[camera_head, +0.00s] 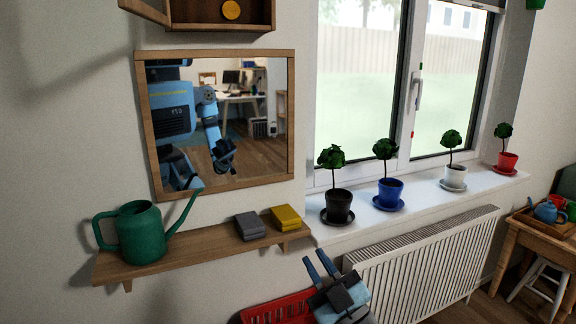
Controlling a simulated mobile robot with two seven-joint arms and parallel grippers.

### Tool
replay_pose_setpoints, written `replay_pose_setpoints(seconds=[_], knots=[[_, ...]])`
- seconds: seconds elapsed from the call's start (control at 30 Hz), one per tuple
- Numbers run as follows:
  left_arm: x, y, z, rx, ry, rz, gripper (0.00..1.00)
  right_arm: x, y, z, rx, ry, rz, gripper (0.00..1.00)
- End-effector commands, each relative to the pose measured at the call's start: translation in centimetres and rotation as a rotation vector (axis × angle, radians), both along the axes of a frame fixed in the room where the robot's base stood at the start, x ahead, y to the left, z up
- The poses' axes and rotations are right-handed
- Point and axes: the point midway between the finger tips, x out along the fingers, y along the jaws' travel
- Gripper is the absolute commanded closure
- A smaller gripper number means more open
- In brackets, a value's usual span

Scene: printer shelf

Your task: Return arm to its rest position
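My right gripper (315,257) shows at the bottom centre, pointing up in front of the wall below the window sill. Its two fingers are apart, with nothing seen between them. My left gripper does not show directly. A mirror (249,109) on the wall reflects my blue and dark body and one arm.
A wooden shelf (188,262) carries a green watering can (141,234), a grey box (249,226) and a yellow-topped box (286,217). Several potted plants stand on the sill (425,201) above a radiator (425,268). A red slotted thing (272,311) is beside my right gripper. An open cabinet (205,14) hangs above.

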Motion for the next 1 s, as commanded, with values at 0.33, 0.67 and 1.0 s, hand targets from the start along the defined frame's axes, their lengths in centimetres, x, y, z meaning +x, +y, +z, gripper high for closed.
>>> replay_pose_setpoints(seconds=[0.33,0.67,1.0], knots=[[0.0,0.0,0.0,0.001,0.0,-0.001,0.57,-8.2,-8.9,-22.7,0.064,0.767,-0.221,0.83],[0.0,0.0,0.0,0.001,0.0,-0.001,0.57,-19.3,-12.6,-33.7,0.033,1.227,-0.278,0.83],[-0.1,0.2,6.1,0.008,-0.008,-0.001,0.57,-22.1,-13.5,-30.0,0.015,1.317,-0.287,0.83]])
